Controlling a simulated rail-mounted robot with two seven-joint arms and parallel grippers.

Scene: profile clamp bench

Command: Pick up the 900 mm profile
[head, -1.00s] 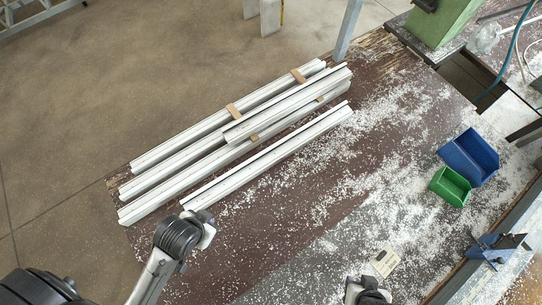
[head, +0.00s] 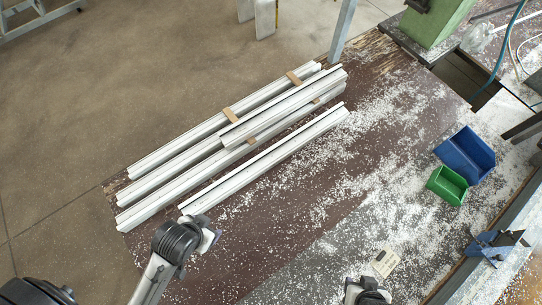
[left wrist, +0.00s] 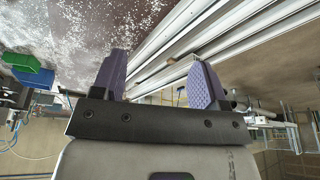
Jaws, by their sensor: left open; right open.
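Several pale metal profiles lie slanting across the bench. One profile (head: 265,160) lies apart at the front, nearest my arms; it also shows in the left wrist view (left wrist: 172,32). A shorter profile (head: 285,108) rests on top of the longer ones behind. No length marks are readable, so I cannot tell which is the 900 mm one. My left gripper (head: 210,236) is beside the near left end of the front profile. In the left wrist view its purple fingers (left wrist: 158,78) are apart and empty, with profiles beyond them. My right gripper (head: 368,292) is open at the bottom edge, partly cut off.
Wooden spacers (head: 229,115) lie across the stacked long profiles (head: 160,175). A blue bin (head: 466,155) and a green bin (head: 447,185) stand on the right. A blue clamp (head: 492,246) is at lower right. White chips cover the bench between.

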